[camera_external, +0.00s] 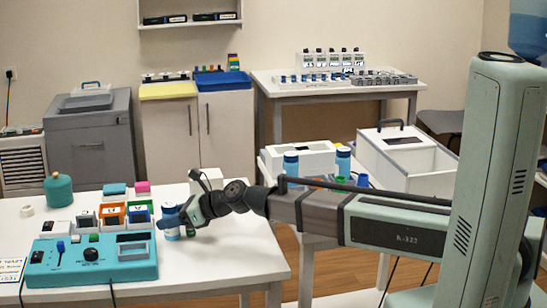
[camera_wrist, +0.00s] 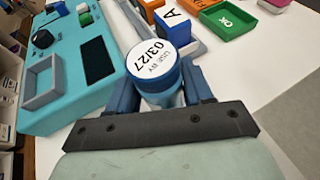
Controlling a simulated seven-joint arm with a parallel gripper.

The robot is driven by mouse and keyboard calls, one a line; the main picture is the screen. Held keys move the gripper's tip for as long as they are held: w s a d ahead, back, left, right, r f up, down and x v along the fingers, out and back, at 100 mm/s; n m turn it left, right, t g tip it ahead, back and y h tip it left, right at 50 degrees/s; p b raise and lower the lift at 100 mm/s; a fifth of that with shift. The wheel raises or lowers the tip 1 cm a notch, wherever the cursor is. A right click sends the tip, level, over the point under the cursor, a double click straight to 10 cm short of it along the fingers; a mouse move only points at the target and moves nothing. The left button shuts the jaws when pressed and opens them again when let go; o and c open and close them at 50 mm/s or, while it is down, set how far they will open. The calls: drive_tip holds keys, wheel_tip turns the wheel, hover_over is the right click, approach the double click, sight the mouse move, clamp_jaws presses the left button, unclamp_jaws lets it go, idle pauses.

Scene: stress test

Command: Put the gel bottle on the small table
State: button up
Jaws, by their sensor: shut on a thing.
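A blue bottle (camera_external: 171,230), which I take to be the gel bottle, stands upright at the right end of the teal device on the near white table. In the wrist view its round white top (camera_wrist: 157,58) reads "USE BY 03/27". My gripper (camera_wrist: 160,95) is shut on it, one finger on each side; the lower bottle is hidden. In the external view my gripper (camera_external: 180,220) reaches it from the right, low over the table. A smaller white table (camera_external: 300,229) stands behind my arm, partly hidden by it. I cannot tell for sure that it is the small table.
The near table (camera_external: 235,255) is clear to the right. The smaller table holds a white box (camera_external: 300,152), blue bottles (camera_external: 343,160) and an open white bin (camera_external: 405,160).

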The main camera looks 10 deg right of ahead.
drive_tip(key=shift+c, duration=1.3)
drive_tip(key=shift+r, duration=0.1)
drive_tip(key=shift+r, duration=5.1)
drive_tip(key=shift+f, duration=5.05)
drive_tip(key=shift+f, duration=0.15)
drive_tip(key=o, duration=1.1)
